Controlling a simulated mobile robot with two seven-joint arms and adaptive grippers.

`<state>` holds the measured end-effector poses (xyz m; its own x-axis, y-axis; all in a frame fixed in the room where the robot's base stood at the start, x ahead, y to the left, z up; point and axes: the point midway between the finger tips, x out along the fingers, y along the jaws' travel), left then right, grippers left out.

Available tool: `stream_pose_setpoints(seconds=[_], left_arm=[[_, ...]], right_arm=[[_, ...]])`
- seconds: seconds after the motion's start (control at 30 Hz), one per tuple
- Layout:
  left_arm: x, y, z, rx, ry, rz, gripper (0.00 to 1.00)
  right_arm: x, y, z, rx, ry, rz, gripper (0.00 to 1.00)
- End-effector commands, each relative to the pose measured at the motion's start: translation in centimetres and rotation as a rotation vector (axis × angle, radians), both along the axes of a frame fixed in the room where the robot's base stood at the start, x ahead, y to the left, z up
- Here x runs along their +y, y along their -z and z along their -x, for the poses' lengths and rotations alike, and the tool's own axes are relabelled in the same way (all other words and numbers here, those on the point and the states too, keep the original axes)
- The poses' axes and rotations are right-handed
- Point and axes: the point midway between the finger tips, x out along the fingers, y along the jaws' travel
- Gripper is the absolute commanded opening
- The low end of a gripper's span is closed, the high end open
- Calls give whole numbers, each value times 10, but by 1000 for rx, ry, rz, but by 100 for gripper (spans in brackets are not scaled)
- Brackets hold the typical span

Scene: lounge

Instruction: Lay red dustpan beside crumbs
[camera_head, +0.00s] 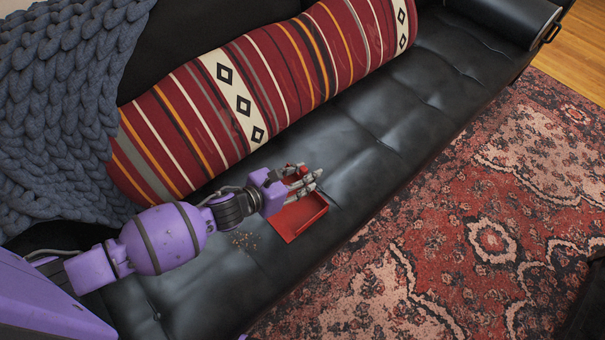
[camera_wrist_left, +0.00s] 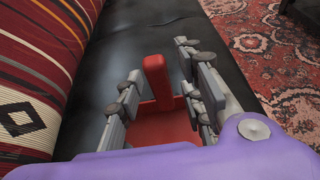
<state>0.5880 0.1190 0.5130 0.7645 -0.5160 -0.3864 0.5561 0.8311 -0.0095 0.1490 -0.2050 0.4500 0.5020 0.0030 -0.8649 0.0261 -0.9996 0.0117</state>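The red dustpan (camera_head: 300,217) rests on the black leather sofa seat. The crumbs (camera_head: 243,240) are a small brown scatter on the seat, just left of the pan and apart from it. My left gripper (camera_head: 304,180) is at the dustpan's handle end. In the left wrist view, the red handle (camera_wrist_left: 156,82) stands between the fingers of my left gripper (camera_wrist_left: 158,75), with a gap on each side. The fingers are open, and part of the red pan (camera_wrist_left: 160,128) shows below them. My right gripper is in neither view.
A long striped bolster (camera_head: 240,100) lies along the sofa back, close behind the gripper. A chunky blue knit blanket (camera_head: 60,100) drapes at the left. The black sofa seat (camera_head: 420,90) is clear to the right. A patterned red rug (camera_head: 450,240) lies beyond the seat's front edge.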

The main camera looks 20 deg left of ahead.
Motion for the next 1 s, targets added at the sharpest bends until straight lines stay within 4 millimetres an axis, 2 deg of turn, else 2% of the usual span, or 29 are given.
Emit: stream_pose_setpoints(seconds=[0.17,0.27,0.7,1.0], left_arm=[[0,-5,0,-1,0,0,35],[7,-8,9,0,-1,-2,35],[52,-42,77,1,-1,0,35],[62,-50,92,-1,-1,-1,35]], right_arm=[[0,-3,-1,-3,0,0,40],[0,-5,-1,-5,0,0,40],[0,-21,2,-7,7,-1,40],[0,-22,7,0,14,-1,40]])
